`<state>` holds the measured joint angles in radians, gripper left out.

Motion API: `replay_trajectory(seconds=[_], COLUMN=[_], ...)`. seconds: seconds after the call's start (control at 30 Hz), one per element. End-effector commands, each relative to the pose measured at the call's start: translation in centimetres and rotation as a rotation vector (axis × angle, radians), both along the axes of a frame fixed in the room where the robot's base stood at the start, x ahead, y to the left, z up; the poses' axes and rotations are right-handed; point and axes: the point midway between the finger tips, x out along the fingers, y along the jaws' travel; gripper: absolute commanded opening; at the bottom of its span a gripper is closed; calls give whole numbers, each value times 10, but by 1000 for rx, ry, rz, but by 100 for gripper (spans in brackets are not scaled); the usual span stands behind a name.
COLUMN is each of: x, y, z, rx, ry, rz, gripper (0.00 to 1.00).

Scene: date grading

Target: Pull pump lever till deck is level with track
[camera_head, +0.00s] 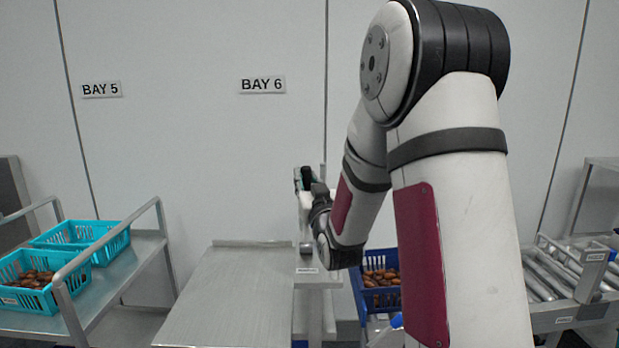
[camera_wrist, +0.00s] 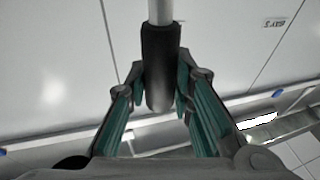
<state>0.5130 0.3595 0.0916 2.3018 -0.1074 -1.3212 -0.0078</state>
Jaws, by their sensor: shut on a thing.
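The pump lever shows in the wrist view as a pale rod (camera_wrist: 160,10) with a black grip (camera_wrist: 160,60). My gripper (camera_wrist: 160,82) is shut on the black grip, one finger on each side. In the head view, my gripper (camera_head: 305,181) is beside a pale post, partly hidden by my arm. A flat, bare metal deck (camera_head: 225,300) lies left of the post. A roller track (camera_head: 560,272) is at the right, partly hidden by my arm. I cannot tell from here how the deck's height compares with the track's.
A metal cart (camera_head: 138,262) at the left holds teal baskets (camera_head: 103,252), at least one with dates. A blue crate of dates (camera_head: 361,291) is behind my arm, right of the post. BAY 5 (camera_head: 101,89) and BAY 6 (camera_head: 262,85) signs are on the wall.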

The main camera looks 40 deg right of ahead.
Motion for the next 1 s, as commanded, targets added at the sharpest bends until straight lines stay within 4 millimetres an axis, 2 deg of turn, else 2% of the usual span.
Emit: replay_trajectory(seconds=[0.13, 0.47, 0.7, 0.93, 0.97, 1.0], x=[9, 12, 25, 28, 28, 28], y=[-2, -3, -12, -13, -13, -13], z=[1, -1, 1, -1, -1, -1], rx=[32, 40, 83, 88, 88, 88], ry=[51, 63, 128, 136, 136, 135], rz=[10, 9, 10, 9, 9, 9], gripper=[0, 0, 0, 0, 28, 37])
